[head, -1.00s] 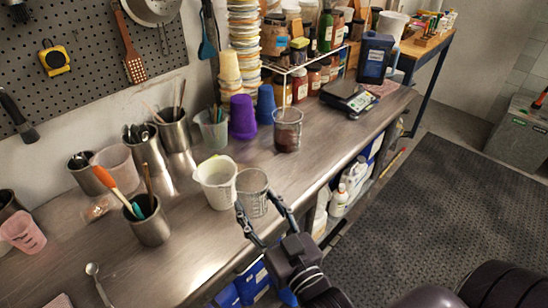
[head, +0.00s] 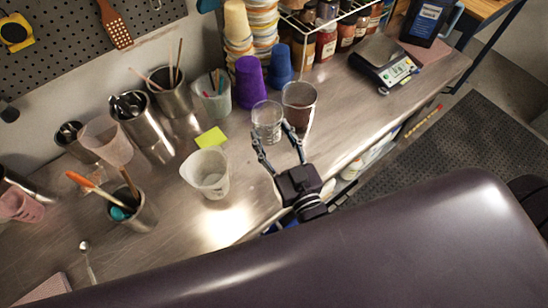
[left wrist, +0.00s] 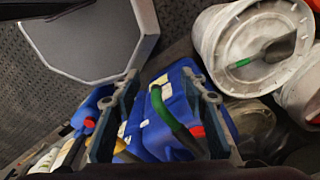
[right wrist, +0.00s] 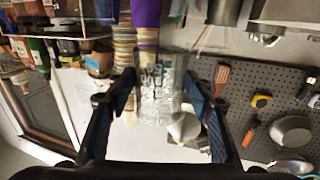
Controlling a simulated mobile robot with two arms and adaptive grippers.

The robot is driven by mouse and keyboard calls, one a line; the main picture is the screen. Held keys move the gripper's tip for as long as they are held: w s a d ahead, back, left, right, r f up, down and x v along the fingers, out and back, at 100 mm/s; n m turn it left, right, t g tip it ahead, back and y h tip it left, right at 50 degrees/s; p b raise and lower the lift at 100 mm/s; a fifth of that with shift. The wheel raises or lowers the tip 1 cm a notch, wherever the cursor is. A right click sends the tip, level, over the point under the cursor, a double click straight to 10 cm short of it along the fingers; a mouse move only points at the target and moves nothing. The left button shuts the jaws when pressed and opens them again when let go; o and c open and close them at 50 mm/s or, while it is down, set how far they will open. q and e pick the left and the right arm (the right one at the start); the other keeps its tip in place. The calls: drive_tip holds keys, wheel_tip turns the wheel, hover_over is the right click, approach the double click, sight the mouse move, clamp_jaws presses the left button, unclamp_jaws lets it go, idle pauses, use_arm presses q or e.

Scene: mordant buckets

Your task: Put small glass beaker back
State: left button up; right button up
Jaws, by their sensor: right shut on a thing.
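The small clear glass beaker (head: 267,121) is in my right gripper (head: 277,141), whose fingers are closed around it. In the right wrist view the beaker (right wrist: 160,88) sits between the two fingers, with markings on its wall. It is beside a larger beaker with brown contents (head: 299,105), on that beaker's left. I cannot tell whether its base touches the counter. My left gripper (left wrist: 162,118) shows only in the left wrist view, open and empty, over blue containers (left wrist: 165,125) low down.
On the steel counter (head: 190,245), a white pitcher (head: 206,174) stands left of the gripper, with a yellow-green note (head: 210,138) behind it. Purple cups (head: 250,82) and a teal-tinted cup (head: 213,100) stand behind. A scale (head: 384,66) is at right.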

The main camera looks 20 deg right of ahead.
wheel_tip(320, 180, down, 12)
drive_tip(key=b, duration=1)
drive_tip(key=shift+r+b, duration=0.15)
drive_tip(key=shift+b, duration=0.2)
wheel_tip(320, 180, down, 5)
drive_tip(key=b, duration=0.5)
drive_tip(key=shift+f+b, duration=0.2)
drive_tip(key=shift+b, duration=0.1)
drive_tip(key=shift+r, duration=0.1)
drive_tip(key=o, duration=1.2)
drive_tip(key=shift+o, duration=0.2)
